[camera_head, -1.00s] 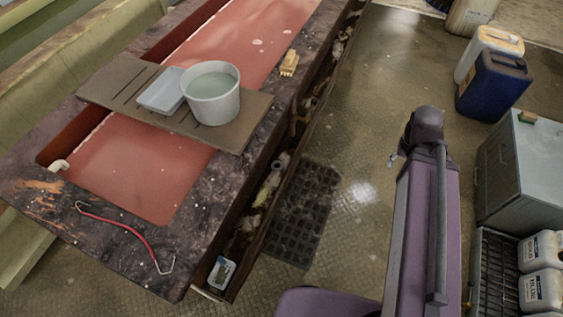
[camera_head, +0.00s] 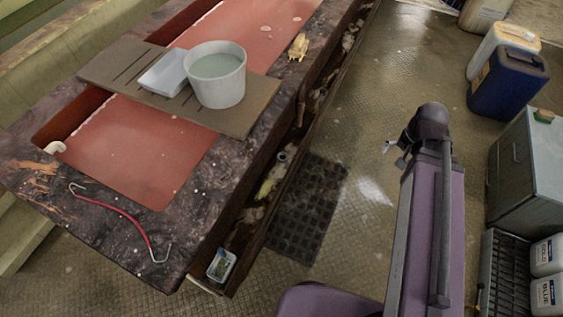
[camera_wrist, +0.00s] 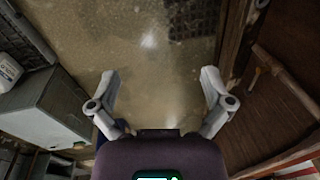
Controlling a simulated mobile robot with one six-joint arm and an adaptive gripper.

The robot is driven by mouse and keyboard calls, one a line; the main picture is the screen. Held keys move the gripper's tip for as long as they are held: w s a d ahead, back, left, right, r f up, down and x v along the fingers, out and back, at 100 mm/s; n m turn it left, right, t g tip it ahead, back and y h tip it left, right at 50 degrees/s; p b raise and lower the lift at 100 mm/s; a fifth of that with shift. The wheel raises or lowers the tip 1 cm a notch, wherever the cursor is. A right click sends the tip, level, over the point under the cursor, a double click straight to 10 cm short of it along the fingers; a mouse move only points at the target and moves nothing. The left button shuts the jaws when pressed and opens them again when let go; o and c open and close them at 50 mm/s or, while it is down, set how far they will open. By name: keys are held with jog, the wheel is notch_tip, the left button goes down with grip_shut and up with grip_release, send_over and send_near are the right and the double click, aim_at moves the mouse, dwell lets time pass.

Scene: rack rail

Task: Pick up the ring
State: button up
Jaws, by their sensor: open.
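My gripper shows in the wrist view (camera_wrist: 160,78) with its two fingers spread wide and nothing between them. In the head view only a small part of it (camera_head: 389,146) shows beside the end of my purple arm, over the floor and right of the bench. I cannot make out a ring with certainty. A small round grey thing (camera_head: 282,157) lies in the trough along the bench's right side. It is too small to tell whether it is a ring. My gripper is well apart from it.
A blue can (camera_head: 508,82) and grey cabinet (camera_head: 515,170) stand right. Floor between is mostly clear.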

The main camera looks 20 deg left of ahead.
jog(key=w+a+f+m+t+y+b, duration=0.1)
jog(key=w+a+f+m+y+b, duration=0.25)
jog(key=a+f+b, duration=0.5)
jog(key=w+a+f+m+t+y+b, duration=0.1)
jog(key=w+a+f+m+y+b, duration=0.3)
jog(key=f+b, duration=0.65)
jog(key=m+t+y+b, duration=0.1)
jog(key=m+y+b, duration=0.3)
jog(key=m+b, duration=1.4)
send_near(293, 161)
jog(key=n+b, duration=0.2)
jog(key=a+r+n+b, duration=0.1)
jog(key=n+b, duration=0.2)
jog(key=n, duration=0.1)
jog(key=shift+w+a+r+n+h+b, duration=0.2)
jog(key=shift+w+r+n+h+b, duration=0.1)
jog(key=shift+r+b, duration=0.1)
jog(key=b+x, duration=0.3)
jog(key=x, duration=0.4)
jog(key=shift+a+f, duration=0.25)
jog(key=shift+w+a+f+b, duration=0.1)
jog(key=shift+a+b, duration=0.2)
jog(key=shift+a, duration=0.15)
